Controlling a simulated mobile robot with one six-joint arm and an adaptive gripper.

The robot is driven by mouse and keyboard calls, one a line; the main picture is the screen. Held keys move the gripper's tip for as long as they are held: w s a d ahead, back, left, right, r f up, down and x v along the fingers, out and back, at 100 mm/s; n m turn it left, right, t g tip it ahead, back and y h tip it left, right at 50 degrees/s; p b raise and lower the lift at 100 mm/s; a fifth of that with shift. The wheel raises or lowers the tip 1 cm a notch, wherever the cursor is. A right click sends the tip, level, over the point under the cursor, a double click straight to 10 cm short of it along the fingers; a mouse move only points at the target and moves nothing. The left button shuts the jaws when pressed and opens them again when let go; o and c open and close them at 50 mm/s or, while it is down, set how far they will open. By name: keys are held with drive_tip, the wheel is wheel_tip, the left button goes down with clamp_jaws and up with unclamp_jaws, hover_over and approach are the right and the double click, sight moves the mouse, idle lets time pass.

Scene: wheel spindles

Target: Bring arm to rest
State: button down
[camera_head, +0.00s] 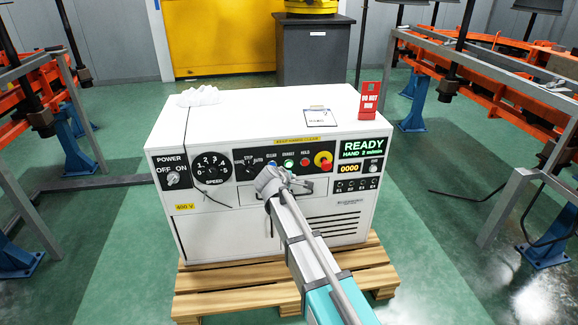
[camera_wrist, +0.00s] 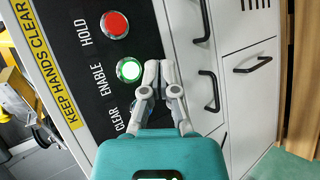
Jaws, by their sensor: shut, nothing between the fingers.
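My gripper (camera_head: 272,180) is at the front of the white control cabinet (camera_head: 340,205), just below its row of buttons. In the wrist view my gripper (camera_wrist: 160,66) has its grey fingers together with nothing between them. The fingertips are beside the green-lit ENABLE button (camera_wrist: 128,69), which also shows in the head view (camera_head: 288,163). I cannot tell whether they touch the panel. The red HOLD button (camera_wrist: 115,25) is further up the wrist picture. My arm (camera_head: 312,255) reaches in from the bottom of the head view and hides part of the cabinet's front.
The cabinet stands on a wooden pallet (camera_head: 240,290). Its screen (camera_head: 363,147) reads READY. A clipboard (camera_head: 319,117) and a red sign (camera_head: 369,100) are on top. Black drawer handles (camera_wrist: 252,65) stick out of the front. Grey metal frames (camera_head: 490,75) stand at both sides.

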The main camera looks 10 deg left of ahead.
drive_tip(key=s+d+f+m+g, duration=0.35)
drive_tip(key=s+d, duration=0.25)
drive_tip(key=d, duration=0.4)
drive_tip(key=s+d+f+m+g, duration=0.25)
drive_tip(key=s+d+m, duration=0.25)
drive_tip(key=d, duration=0.5)
drive_tip(key=s+d+f+m+g+y, duration=0.1)
drive_tip(key=s+d+m+g+y, duration=0.15)
drive_tip(key=s+d+m, duration=0.4)
drive_tip(key=s+d+f+m+g+y, duration=0.1)
drive_tip(key=s+d+f+g, duration=0.15)
drive_tip(key=s, duration=0.75)
wheel_tip(320, 180, up, 34)
drive_tip(key=p, duration=3.3)
drive_tip(key=shift+d, duration=0.35)
drive_tip(key=shift+r, duration=0.1)
